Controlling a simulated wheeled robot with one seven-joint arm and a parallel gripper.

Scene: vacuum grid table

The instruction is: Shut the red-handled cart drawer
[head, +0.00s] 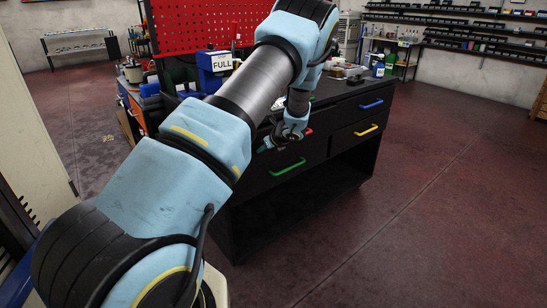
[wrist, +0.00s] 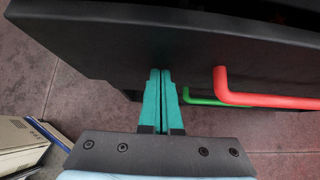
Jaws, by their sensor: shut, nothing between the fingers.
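The red handle (wrist: 262,98) of the cart drawer shows at the right of the wrist view. Its black drawer front (wrist: 130,45) fills the upper part of that view, and a dark gap shows along its top right. In the head view my arm hides most of this drawer, and only a bit of red (head: 308,131) shows beside my wrist. My gripper (wrist: 160,74) has its two teal fingers together and empty. The fingertips are at the drawer front, left of the red handle; I cannot tell whether they touch it.
A green handle (head: 287,167) is on the drawer below. Blue (head: 371,104) and yellow (head: 366,130) handles mark the drawers to the right. The cart top holds a blue bin (head: 214,70) and small items. Open floor (head: 450,170) lies to the right.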

